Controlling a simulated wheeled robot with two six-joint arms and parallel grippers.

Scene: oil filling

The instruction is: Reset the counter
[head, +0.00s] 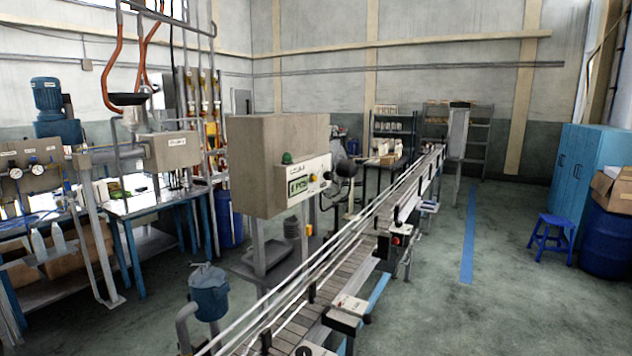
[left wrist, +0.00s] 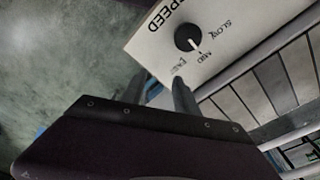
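In the head view, a large beige box (head: 262,165) stands beside the conveyor. A white panel (head: 318,166) on its front carries a lit green display (head: 299,187), which looks like the counter; its digits are too small to read. Small knobs or buttons sit right of the display, one of them red (head: 327,176). In the left wrist view, my left gripper (left wrist: 160,82) has its fingers apart with nothing between them. It is near a white panel (left wrist: 205,25) marked SPEED, with a black knob (left wrist: 189,38). Neither gripper shows in the head view.
A slatted conveyor (head: 330,255) with side rails runs from the front to the back. Workbenches fill the left side. A blue stool (head: 553,232) and blue drum (head: 608,240) are at right.

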